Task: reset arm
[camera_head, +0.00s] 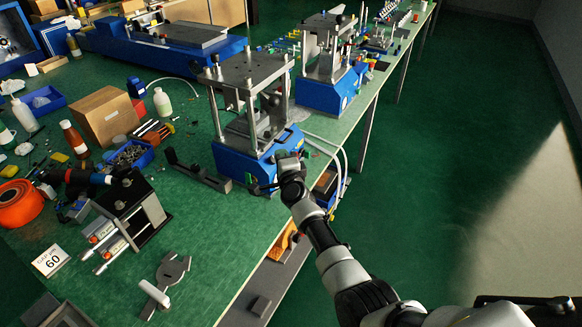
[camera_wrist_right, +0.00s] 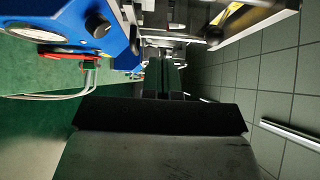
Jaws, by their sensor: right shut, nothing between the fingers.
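My right arm (camera_head: 345,270) reaches in from the lower right of the head view. Its gripper (camera_head: 284,156) is at the front of the near blue press (camera_head: 243,160), by the bench edge. I cannot tell whether it touches the press. In the right wrist view the fingers (camera_wrist_right: 170,72) are together with nothing between them. The blue press body (camera_wrist_right: 75,20) shows at their upper left, with a round gauge, a black knob and a red fitting with pale hoses. My left gripper is not in view.
A second blue press (camera_head: 329,90) stands farther along the green bench (camera_head: 225,235). A cardboard box (camera_head: 104,115), bottles, a blue bin and a dark fixture (camera_head: 130,208) crowd the left. Below the bench edge is a shelf. The green floor at right is clear.

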